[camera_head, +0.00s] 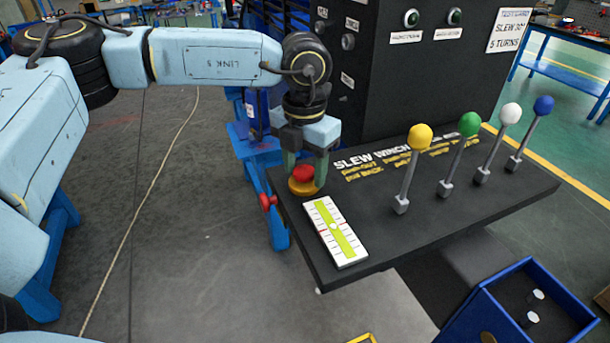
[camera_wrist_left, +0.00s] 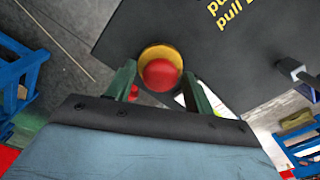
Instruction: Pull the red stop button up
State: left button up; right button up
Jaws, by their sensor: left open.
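My right gripper is not in view.
A white and green level gauge (camera_head: 335,231) lies on the panel beside the button. Levers with yellow (camera_head: 407,170), green (camera_head: 460,150), white (camera_head: 497,143) and blue (camera_head: 530,133) knobs stand to the right. A dark cabinet rises behind. A blue bin (camera_head: 478,312) is at lower right.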

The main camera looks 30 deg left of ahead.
pick_arm(q)
jog(key=c, duration=0.7)
jog(key=shift+r, duration=0.1)
jog(key=shift+c, duration=0.2)
jog(key=shift+r, duration=0.1)
jog(key=shift+r+p, duration=0.3)
jog(key=shift+r, duration=0.2)
jog(key=o, duration=0.9)
jog(key=shift+c, duration=0.2)
